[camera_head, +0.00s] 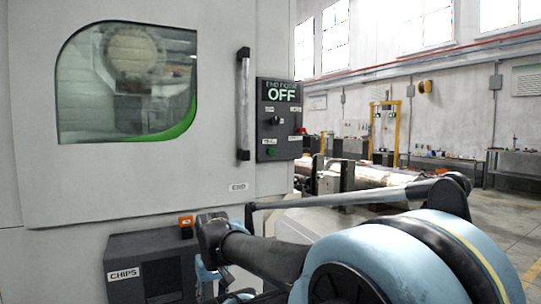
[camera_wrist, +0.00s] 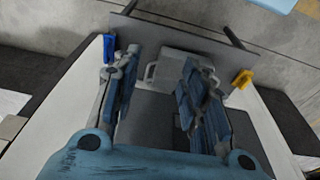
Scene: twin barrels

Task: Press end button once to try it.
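A dark control panel (camera_head: 279,119) is on the machine front, right of the door handle. Its lit display (camera_head: 282,91) reads OFF; the line above is too small to read surely. Below are a black knob (camera_head: 276,120), a green button (camera_head: 271,151) and a red control (camera_head: 301,131). Their small labels are unreadable, so I cannot tell which is the end button. My gripper (camera_wrist: 160,62) is open in the wrist view, with nothing held between its fingers. In the head view it is low, mostly hidden by my arm, below and left of the panel.
The machine's windowed door (camera_head: 128,82) has a vertical handle (camera_head: 243,104). A plate reading END (camera_head: 238,187) is under the handle. A dark box marked CHIPS (camera_head: 150,270) stands below. The wrist view shows a grey handled thing (camera_wrist: 180,68) beyond my fingers. Open floor lies right.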

